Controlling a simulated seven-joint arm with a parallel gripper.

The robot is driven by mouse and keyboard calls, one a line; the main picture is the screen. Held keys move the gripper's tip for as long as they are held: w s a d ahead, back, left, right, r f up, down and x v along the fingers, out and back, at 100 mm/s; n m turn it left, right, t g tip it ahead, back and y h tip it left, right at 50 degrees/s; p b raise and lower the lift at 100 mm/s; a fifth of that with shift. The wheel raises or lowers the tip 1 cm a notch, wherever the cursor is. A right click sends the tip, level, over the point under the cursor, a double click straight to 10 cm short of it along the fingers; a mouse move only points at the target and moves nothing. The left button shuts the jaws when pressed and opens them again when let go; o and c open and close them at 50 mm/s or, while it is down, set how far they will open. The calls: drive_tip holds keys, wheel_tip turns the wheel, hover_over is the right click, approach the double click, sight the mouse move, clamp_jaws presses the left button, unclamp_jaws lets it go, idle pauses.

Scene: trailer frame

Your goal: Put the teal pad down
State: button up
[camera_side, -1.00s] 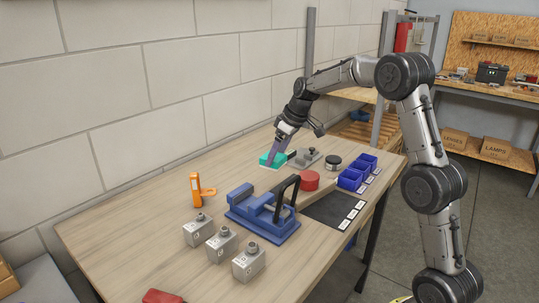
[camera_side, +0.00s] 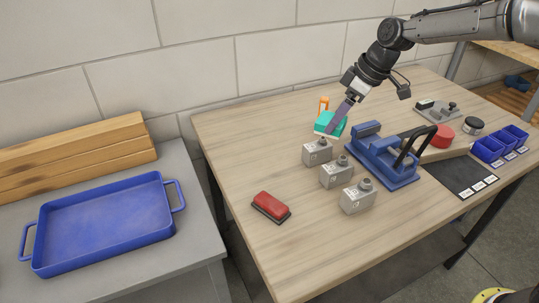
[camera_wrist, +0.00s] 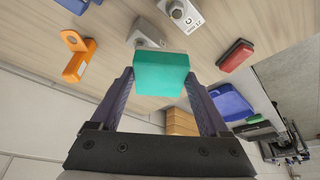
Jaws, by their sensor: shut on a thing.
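The teal pad (camera_side: 326,121) is a flat block with a pale lower edge. It shows large in the middle of the wrist view (camera_wrist: 160,75). My gripper (camera_side: 337,117) is shut on it; in the wrist view the two fingers (camera_wrist: 159,80) press on its left and right sides. The pad appears held above the wooden table (camera_side: 250,150), but its exact height is hard to tell.
Several grey metal blocks (camera_side: 336,172), a blue clamp fixture (camera_side: 384,160) and a red-topped brush-like block (camera_side: 270,206) stand on the table. A blue tray (camera_side: 110,225) and wooden planks (camera_side: 85,155) lie on a grey bench at left. The table's left part is clear.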

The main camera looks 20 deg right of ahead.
drive_tip(key=s+a+n, duration=0.1)
drive_tip(key=a, duration=0.5)
drive_tip(key=shift+n, duration=0.3)
drive_tip(key=w+a+f, duration=0.1)
drive_tip(key=w+f, duration=0.2)
drive_tip(key=w, duration=0.1)
drive_tip(key=w+a+f, duration=0.2)
drive_tip(key=w+f, duration=0.1)
drive_tip(key=w, duration=0.1)
drive_tip(key=w+a+f, duration=0.1)
drive_tip(key=w+f, duration=0.2)
drive_tip(key=w, duration=0.1)
drive_tip(key=shift+w+a+f, duration=0.35)
drive_tip(key=shift+w+f, duration=0.05)
drive_tip(key=shift+f, duration=1.5)
drive_tip(key=shift+f, duration=0.15)
drive_tip(key=o, duration=1.3)
drive_tip(key=shift+c, duration=0.2)
drive_tip(key=v, duration=1.2)
drive_tip(key=shift+d, duration=0.2)
